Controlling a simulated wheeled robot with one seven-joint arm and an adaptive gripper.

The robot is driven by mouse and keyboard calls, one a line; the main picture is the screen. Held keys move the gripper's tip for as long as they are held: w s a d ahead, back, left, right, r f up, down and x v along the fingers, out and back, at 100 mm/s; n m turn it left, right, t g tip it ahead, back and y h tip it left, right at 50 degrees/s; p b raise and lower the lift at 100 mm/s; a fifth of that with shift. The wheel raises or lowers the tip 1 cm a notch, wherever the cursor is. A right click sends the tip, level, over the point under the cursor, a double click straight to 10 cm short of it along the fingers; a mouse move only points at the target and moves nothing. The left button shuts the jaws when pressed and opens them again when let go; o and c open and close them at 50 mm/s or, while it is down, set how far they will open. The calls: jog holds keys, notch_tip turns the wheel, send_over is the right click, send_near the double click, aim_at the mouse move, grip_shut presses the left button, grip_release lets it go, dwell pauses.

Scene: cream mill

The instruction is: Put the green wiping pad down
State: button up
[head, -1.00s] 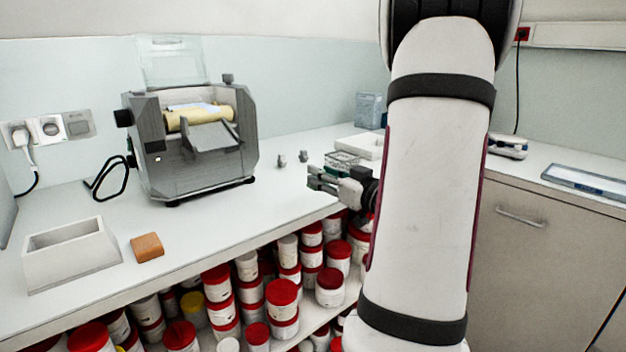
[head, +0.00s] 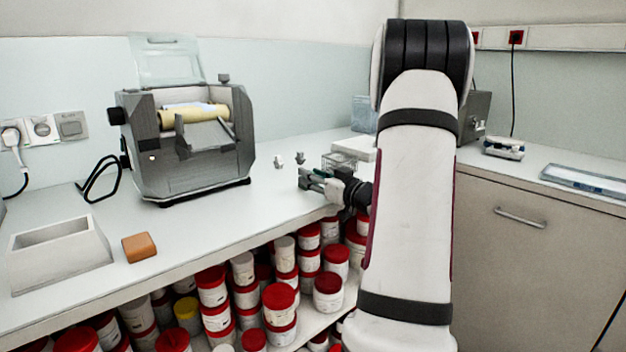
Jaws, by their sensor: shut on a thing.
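My gripper (head: 308,181) is above the front part of the white worktop, right of the grey machine, and it points left. It is shut on the green wiping pad, of which only a small dark green sliver (head: 321,173) seems to show at the fingers. The rest of the pad is hidden or too small to make out. I cannot tell how high the gripper is above the worktop.
The grey roller machine (head: 190,145) stands on the worktop (head: 225,205). Two small metal pieces (head: 279,161) and a wire basket (head: 340,161) are beyond my gripper. A grey open box (head: 60,262) and a brown block (head: 139,247) are at left. Red-lidded jars (head: 280,297) fill the shelf below.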

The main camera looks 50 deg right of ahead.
jog(key=o, duration=1)
jog(key=shift+f, duration=0.1)
jog(key=shift+c, duration=0.2)
